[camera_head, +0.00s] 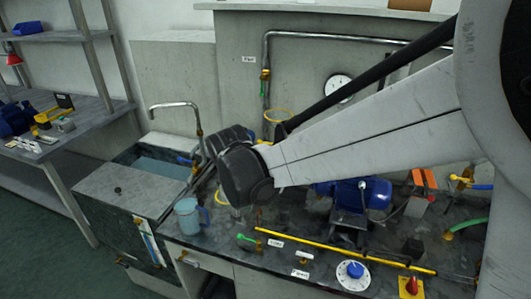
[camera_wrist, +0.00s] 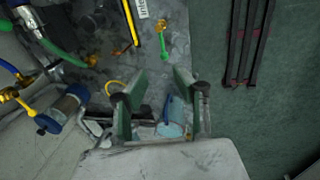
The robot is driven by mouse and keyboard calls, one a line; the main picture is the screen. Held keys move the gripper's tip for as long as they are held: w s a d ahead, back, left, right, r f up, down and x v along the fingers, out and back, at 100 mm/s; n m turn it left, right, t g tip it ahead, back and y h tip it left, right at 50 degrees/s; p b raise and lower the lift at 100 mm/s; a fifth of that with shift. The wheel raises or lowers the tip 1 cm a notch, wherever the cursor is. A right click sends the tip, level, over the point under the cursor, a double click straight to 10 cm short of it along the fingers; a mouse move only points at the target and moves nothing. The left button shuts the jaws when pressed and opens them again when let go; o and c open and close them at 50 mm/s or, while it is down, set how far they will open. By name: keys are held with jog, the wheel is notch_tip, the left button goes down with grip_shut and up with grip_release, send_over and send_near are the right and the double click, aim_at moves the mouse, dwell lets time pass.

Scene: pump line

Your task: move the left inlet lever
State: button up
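A small lever with a green handle and brass end (camera_head: 247,239) is on the worktop, left of a white label. In the wrist view the green-handled lever (camera_wrist: 164,42) is near the top, beside a label whose visible letters look like "inle". My gripper (camera_wrist: 160,105) is open, its two green-padded fingers well apart with nothing held. The lever is apart from the fingers, beyond their tips in that view. In the head view my arm's dark wrist hides the fingers.
A light blue jug (camera_head: 187,216) stands on the worktop below my wrist; it also shows between the fingers in the wrist view (camera_wrist: 171,128). A blue pump motor (camera_head: 362,193), white dial (camera_head: 352,274) and sink tap (camera_head: 178,105) are nearby.

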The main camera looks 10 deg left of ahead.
aim_at(248, 239)
jog(key=f+b, duration=0.2)
jog(key=f, duration=0.2)
jog(key=w+f+b, duration=0.1)
jog(key=f+b, duration=0.2)
jog(key=f, duration=0.2)
jog(key=w+f+b, duration=0.1)
jog(key=f+b, duration=0.1)
jog(key=f, duration=0.3)
jog(key=shift+w+a+b, duration=0.1)
jog(key=shift+w+b, duration=0.15)
jog(key=shift+b, duration=0.1)
grip_shut()
jog(key=shift+r, duration=0.1)
jog(key=shift+s, duration=0.1)
jog(key=c, duration=0.7)
grip_release()
